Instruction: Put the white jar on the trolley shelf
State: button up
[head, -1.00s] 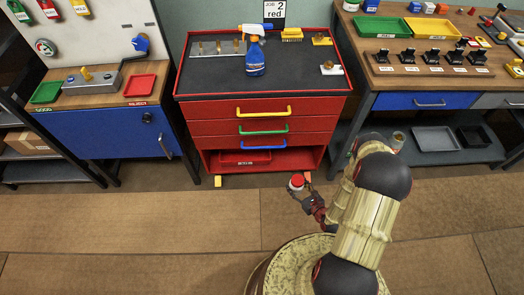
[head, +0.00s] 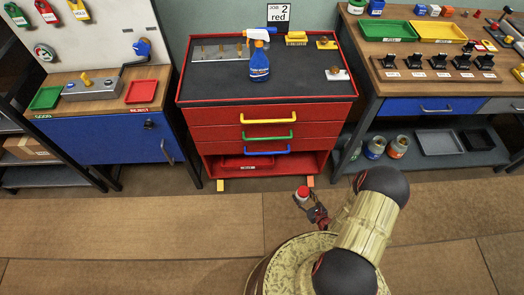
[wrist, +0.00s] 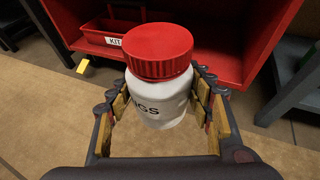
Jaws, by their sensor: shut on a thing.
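The white jar (wrist: 158,106) with a red lid (wrist: 158,50) is upright between the fingers of my gripper (wrist: 160,110) in the wrist view. Dark lettering ending in "GS" shows on its side. My gripper is shut on the jar. In the head view the jar's red lid (head: 303,190) shows small, held by my gripper (head: 308,200) in front of the red trolley (head: 268,125). The trolley's open bottom shelf (head: 305,163) is behind the jar and holds a red tray (head: 246,162) at its left; it also shows in the wrist view (wrist: 215,65).
The right part of the bottom shelf looks free. A spray bottle (head: 260,62) and small parts stand on the trolley top. A blue cabinet (head: 110,137) is at left. A workbench (head: 425,85) stands at right, with jars (head: 375,147) on its lower shelf.

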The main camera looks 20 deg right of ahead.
aim_at(296, 162)
jog(key=i+j, duration=0.1)
jog(key=i, duration=0.3)
jog(key=i+j, duration=0.1)
jog(key=i, duration=0.35)
